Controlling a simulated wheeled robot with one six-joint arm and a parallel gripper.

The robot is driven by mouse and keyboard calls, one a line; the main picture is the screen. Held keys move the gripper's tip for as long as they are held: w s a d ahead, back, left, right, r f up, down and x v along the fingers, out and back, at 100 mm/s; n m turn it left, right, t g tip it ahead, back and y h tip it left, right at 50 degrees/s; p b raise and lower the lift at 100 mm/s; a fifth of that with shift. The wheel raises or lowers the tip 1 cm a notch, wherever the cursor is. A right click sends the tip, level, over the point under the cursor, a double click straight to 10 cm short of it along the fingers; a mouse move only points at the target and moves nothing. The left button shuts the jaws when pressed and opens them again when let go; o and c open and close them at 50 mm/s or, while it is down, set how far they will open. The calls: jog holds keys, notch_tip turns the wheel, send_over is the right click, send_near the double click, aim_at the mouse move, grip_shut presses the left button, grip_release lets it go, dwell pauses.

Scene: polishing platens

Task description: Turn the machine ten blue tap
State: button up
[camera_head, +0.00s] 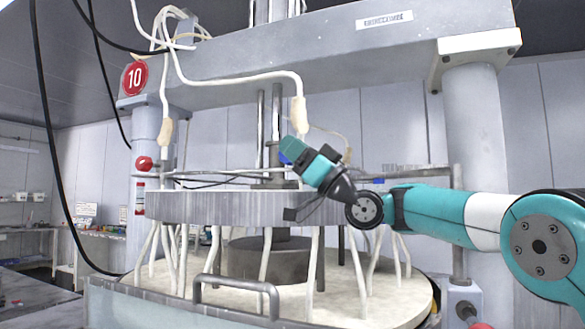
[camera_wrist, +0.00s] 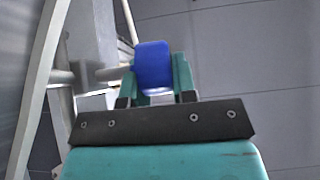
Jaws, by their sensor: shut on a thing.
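The blue tap (camera_wrist: 153,62) stands between the two teal fingers of my gripper (camera_wrist: 154,72) in the wrist view. The fingers are shut on its two sides, and its upper part sticks out past them. In the head view my gripper (camera_head: 292,150) is at the middle of the machine, above the grey ring-shaped upper plate. Only a bit of the blue tap (camera_head: 284,158) shows there, at the gripper's left end; the rest is hidden behind the gripper. The machine carries a round red sign (camera_head: 135,78) with the number 10.
A thick grey beam (camera_head: 300,48) spans above my gripper. White hoses (camera_head: 240,78) hang from it, and a vertical rod (camera_head: 276,125) stands just left of the gripper. A grey handle (camera_head: 236,283) rises at the front of the lower basin. A pale column (camera_head: 472,130) stands behind my arm.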

jog(key=shift+y+b, duration=0.35)
jog(key=shift+y, duration=0.05)
jog(key=o, duration=0.9)
jog(key=shift+d+f, duration=0.1)
jog(key=shift+f, duration=0.05)
jog(key=shift+s+d+f+b, duration=0.1)
jog(key=shift+d+f+b, duration=0.1)
jog(key=shift+f+b, duration=0.15)
jog(key=b+v, duration=0.7)
jog(key=v, duration=0.4)
jog(key=shift+s+d, duration=0.1)
